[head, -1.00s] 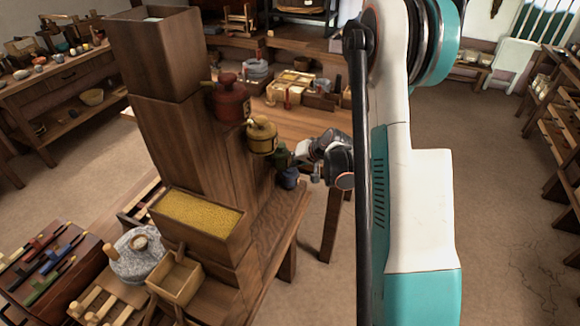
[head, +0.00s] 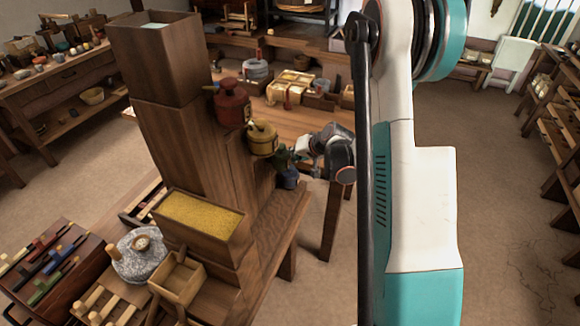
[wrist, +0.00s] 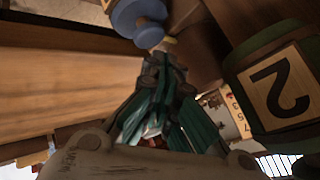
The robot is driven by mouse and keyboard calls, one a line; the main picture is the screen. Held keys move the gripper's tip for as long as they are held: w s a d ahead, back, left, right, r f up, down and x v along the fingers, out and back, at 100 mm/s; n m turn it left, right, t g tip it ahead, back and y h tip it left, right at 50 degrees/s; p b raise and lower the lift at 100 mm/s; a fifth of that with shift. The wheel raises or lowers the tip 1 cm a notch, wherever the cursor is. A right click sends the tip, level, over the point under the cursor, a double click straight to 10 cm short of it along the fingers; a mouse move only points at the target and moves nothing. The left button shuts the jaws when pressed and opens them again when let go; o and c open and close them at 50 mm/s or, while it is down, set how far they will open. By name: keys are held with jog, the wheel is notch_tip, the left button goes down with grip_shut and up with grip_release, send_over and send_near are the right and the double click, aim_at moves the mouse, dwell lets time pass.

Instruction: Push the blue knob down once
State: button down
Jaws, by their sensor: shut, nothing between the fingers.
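The blue knob (head: 289,178) is the lowest of a stepped row on the right side of a tall wooden hopper (head: 170,140). Above it are a green knob (head: 281,157), a yellow knob (head: 262,138) and a red knob (head: 232,103). My gripper (head: 301,152) is shut and empty, beside the green knob and just above the blue one. In the wrist view the shut fingertips (wrist: 165,65) are close to the blue knob (wrist: 130,16); I cannot tell whether they touch. The green knob with a "2" plate (wrist: 275,85) is at the right there.
A box of yellow grain (head: 200,216) and a small empty wooden box (head: 178,278) sit in front of the hopper. A stone quern (head: 138,262) is at the left. A table with trays (head: 290,85) stands behind. The floor at the right is open.

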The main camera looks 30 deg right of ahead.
aim_at(292, 166)
jog(key=shift+r+p, duration=1.5)
jog(key=shift+r, duration=1.05)
